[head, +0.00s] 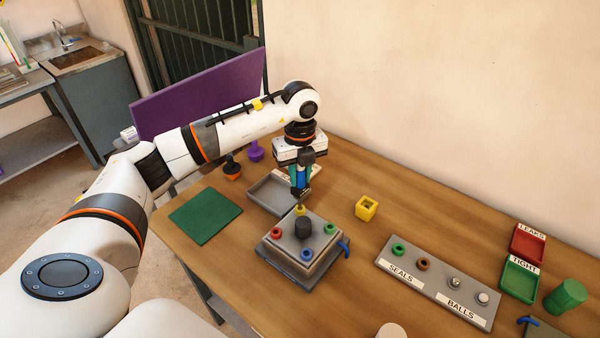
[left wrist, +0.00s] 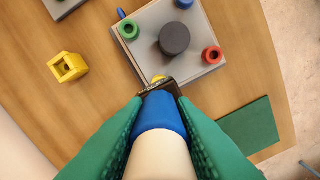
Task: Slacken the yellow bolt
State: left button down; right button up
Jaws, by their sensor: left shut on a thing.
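The yellow bolt (head: 300,210) is at the back corner of the grey square block (head: 277,241). In the left wrist view, the yellow bolt (left wrist: 158,78) is mostly hidden behind a tool's dark end. My left gripper (head: 301,182) is above this corner, its green fingers shut on a blue and pale-handled tool (left wrist: 160,125). The tool points down, its dark end at or just above the bolt; I cannot tell whether they touch. Red, blue and green bolts (head: 308,256) sit at the other corners, around a dark central knob (head: 303,228). My right gripper is not in view.
A yellow hollow block (head: 367,208) stands right of the bolted block. A grey tray (head: 262,193) is behind it, a green mat (head: 205,216) at left. A seals and balls board (head: 437,282), red tray (head: 528,243) and green tray (head: 518,280) are at right.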

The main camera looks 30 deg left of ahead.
pick_arm(q)
jog(key=shift+f+b, duration=0.7)
jog(key=shift+f, duration=0.35)
jog(key=c, duration=1.1)
grip_release()
notch_tip(320, 180, up, 11)
jog(key=shift+b, duration=0.95)
jog(key=shift+r, duration=0.5)
